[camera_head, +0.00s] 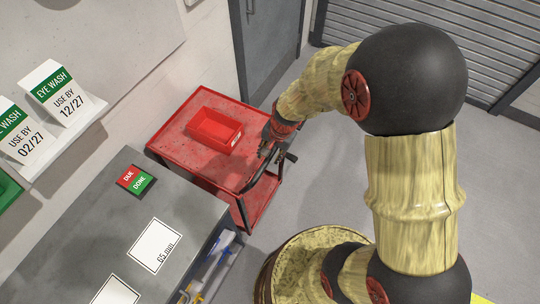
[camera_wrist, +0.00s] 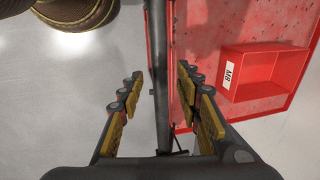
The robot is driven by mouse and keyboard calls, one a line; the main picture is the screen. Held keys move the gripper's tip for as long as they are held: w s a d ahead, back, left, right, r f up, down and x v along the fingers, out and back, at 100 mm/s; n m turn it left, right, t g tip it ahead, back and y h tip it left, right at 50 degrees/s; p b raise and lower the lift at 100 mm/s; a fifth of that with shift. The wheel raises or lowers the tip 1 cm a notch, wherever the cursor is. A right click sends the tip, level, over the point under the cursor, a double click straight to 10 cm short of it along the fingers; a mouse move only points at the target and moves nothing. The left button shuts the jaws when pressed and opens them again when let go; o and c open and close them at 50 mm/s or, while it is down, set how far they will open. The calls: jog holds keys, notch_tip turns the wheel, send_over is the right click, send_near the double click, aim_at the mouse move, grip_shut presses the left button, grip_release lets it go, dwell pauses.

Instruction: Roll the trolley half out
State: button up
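The red trolley (camera_head: 172,142) stands against the wall, just beyond the end of the grey workbench. Its top tray carries a red bin (camera_head: 215,130); in the wrist view the bin (camera_wrist: 265,75) has a label reading M8. The trolley's dark handle bar (camera_wrist: 158,30) runs up the middle of the wrist view, along the red tray's edge (camera_wrist: 225,20). My gripper (camera_head: 268,152) is at the handle side of the trolley. In the wrist view my gripper (camera_wrist: 160,84) is open, with one finger on each side of the bar and a visible gap on both sides.
The grey workbench (camera_head: 85,240) stands close to the trolley's near side, with a red and green DUE/DONE card (camera_head: 136,181) on it. Eye wash boxes (camera_head: 58,92) stand on a wall shelf. A grey door (camera_head: 268,45) is behind. Grey floor (camera_head: 325,190) is clear right of the trolley.

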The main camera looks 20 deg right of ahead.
jog(key=shift+f, duration=0.4)
jog(key=shift+c, duration=0.2)
jog(key=c, duration=0.8)
grip_shut()
